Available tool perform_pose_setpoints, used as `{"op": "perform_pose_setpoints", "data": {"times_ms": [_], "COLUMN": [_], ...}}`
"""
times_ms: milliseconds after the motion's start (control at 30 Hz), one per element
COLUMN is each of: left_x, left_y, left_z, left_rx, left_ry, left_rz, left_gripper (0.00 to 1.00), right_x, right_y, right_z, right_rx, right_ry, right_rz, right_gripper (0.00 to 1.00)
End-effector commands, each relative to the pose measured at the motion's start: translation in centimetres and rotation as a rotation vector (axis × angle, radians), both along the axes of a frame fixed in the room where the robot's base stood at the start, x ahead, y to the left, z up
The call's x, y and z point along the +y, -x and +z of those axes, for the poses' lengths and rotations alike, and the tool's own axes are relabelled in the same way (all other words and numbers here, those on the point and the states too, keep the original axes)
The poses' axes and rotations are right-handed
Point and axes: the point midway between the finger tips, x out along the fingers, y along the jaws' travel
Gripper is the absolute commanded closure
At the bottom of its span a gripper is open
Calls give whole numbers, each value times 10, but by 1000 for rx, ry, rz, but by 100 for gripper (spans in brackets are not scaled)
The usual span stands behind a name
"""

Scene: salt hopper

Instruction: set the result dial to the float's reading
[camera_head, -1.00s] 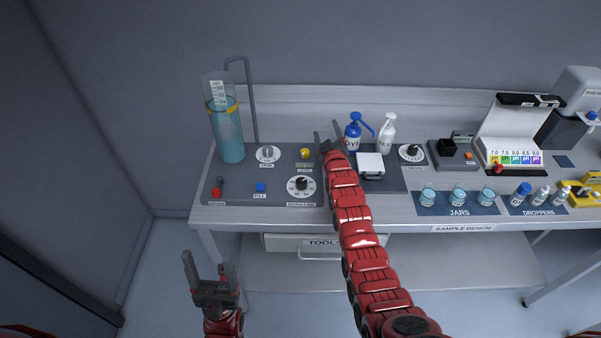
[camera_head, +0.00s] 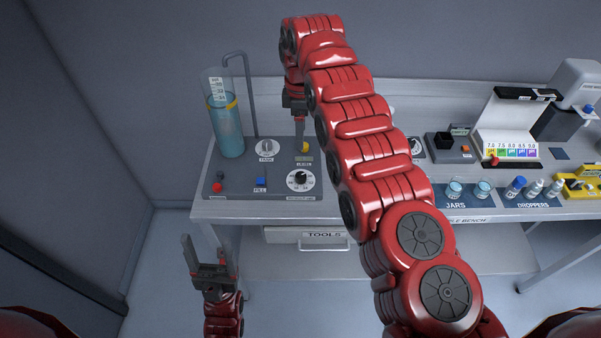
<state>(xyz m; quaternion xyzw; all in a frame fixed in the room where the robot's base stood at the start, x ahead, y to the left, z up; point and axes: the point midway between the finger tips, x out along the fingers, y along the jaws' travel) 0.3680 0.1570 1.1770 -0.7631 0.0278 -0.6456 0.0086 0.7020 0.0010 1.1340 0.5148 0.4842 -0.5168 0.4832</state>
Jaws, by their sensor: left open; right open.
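The float shows as a yellow ring (camera_head: 231,105) in a tall cylinder (camera_head: 228,134) of blue liquid at the bench's left end. A white scale (camera_head: 217,90) stands above it; its figures are too small to read surely. A black-knobbed dial (camera_head: 300,178) with a white numbered face sits at the front of the grey panel; its label is unreadable. My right gripper (camera_head: 301,146) is open and points down just behind this dial, by a yellow button (camera_head: 306,147). Whether it touches the button I cannot tell. My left gripper (camera_head: 207,242) is open and empty, in front of the bench.
A TARE or TANK-like labelled knob (camera_head: 266,148), a blue FILL button (camera_head: 261,182) and a red button (camera_head: 217,187) share the panel. A bent pipe (camera_head: 248,95) rises behind. My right arm hides the bottles and another dial's left part (camera_head: 417,147). Jars (camera_head: 454,188) stand right.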

Motion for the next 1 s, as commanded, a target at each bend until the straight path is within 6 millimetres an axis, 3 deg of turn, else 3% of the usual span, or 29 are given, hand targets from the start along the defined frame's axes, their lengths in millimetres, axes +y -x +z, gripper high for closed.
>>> {"op": "perform_pose_setpoints", "data": {"times_ms": [467,1000], "left_x": [0,0], "left_y": [0,0], "left_z": [-90,-69], "left_rx": [0,0], "left_ry": [0,0], "left_rz": [0,0], "left_gripper": [31,31], "right_x": [0,0], "right_y": [-1,0], "right_z": [-92,-165], "right_rx": [-3,1], "right_ry": [-1,1], "right_rz": [-2,-3], "right_gripper": [28,28]}}
